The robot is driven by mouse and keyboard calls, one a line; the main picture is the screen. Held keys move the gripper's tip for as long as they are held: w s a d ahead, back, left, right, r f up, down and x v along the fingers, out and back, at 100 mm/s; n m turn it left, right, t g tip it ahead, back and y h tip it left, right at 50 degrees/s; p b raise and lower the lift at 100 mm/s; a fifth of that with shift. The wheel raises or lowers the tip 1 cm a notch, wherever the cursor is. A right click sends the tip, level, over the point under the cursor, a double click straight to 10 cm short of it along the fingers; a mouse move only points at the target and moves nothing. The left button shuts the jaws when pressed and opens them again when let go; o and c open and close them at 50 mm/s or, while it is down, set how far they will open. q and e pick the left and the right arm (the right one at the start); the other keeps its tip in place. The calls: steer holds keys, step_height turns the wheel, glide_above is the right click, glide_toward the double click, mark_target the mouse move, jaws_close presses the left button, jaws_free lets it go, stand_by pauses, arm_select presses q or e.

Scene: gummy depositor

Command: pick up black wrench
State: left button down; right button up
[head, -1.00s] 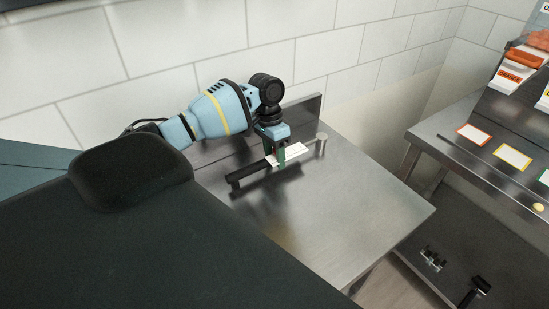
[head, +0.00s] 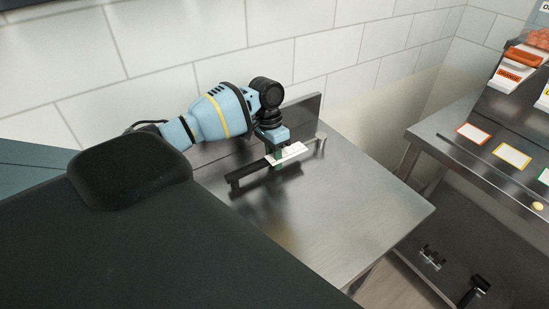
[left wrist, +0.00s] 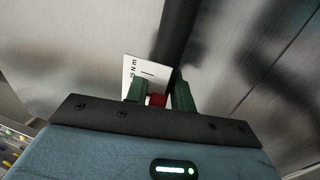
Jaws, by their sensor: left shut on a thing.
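A long black bar (head: 250,172), which I take as the black wrench, lies over the steel table by the wall, with a white printed label (head: 290,153) along its middle. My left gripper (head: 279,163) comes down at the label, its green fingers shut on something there. The left wrist view shows the fingers (left wrist: 157,93) with a small red piece between them. The black bar (left wrist: 180,30) runs away above them, and the label (left wrist: 140,75) is beside it. What exactly the fingers hold is partly hidden. My right gripper is not in view.
The steel table (head: 340,215) is clear in front of the bar. A low backsplash and tiled wall stand close behind. A second steel counter (head: 430,130) with coloured cards and an orange-labelled bin (head: 515,75) is at the right, with black tools on its lower shelf.

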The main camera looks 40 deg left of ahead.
arm_select(q)
step_height(320, 180, up, 10)
steer(key=shift+r, duration=0.1)
stand_by(0.4)
steer(key=c, duration=1.8)
jaws_free()
jaws_close()
